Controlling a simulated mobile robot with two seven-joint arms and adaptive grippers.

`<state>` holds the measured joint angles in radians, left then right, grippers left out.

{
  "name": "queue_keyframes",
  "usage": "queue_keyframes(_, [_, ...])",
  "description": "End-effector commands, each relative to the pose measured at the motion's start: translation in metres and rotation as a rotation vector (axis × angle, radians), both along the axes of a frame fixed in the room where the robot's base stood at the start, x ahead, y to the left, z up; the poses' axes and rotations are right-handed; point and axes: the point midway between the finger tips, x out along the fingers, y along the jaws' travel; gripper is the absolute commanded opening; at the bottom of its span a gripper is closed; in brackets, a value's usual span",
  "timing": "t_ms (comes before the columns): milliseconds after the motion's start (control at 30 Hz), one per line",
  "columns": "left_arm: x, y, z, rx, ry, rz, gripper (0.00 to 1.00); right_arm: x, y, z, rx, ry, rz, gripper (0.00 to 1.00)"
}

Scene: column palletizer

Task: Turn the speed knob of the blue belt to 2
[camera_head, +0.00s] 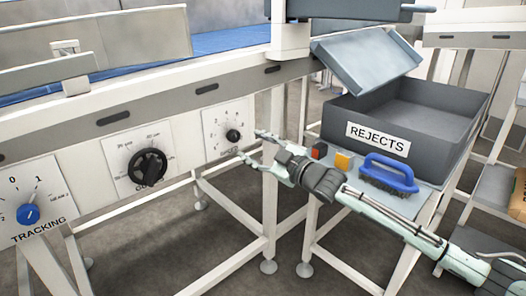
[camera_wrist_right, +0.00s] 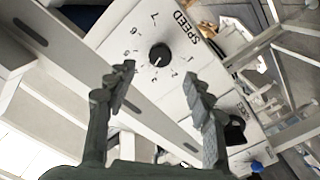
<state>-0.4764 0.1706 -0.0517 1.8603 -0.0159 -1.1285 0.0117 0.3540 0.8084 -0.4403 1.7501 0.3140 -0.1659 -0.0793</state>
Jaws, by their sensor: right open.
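The speed knob (camera_head: 233,135) is a small black round knob on a white dial plate, on the frame below the blue belt (camera_head: 218,40). In the right wrist view the knob (camera_wrist_right: 160,55) shows beside the word SPEED, with digits around it. A pale mark shows at its lower edge; I cannot tell which number it points to. My right gripper (camera_head: 250,145) is open and empty just right of the dial plate. In the wrist view its fingers (camera_wrist_right: 159,75) are spread, with the knob beyond and between the tips. My left gripper is not in view.
A larger black knob (camera_head: 147,166) and a blue TRACKING knob (camera_head: 28,214) sit farther left on the frame.

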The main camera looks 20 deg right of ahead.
Motion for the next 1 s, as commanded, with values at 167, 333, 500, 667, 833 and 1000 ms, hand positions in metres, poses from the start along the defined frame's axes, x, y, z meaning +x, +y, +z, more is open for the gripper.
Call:
queue_keyframes(167, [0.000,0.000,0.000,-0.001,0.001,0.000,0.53,-0.026,-0.009,-0.001,0.000,0.002,0.000,0.53])
queue_keyframes(333, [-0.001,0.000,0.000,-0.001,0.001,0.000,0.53,-0.035,-0.013,0.000,0.000,0.000,0.000,0.53])
queue_keyframes(500, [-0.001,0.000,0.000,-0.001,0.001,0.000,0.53,-0.036,-0.013,0.000,0.000,0.000,0.000,0.53])
queue_keyframes(667, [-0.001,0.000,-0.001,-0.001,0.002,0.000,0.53,-0.036,-0.013,-0.003,0.002,0.006,-0.003,0.53])
queue_keyframes(833, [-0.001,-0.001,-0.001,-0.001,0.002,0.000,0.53,-0.050,-0.012,-0.079,0.038,0.173,-0.087,0.53])
queue_keyframes(1000, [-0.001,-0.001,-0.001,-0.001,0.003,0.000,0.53,-0.126,-0.018,-0.239,0.098,0.568,-0.301,0.53])
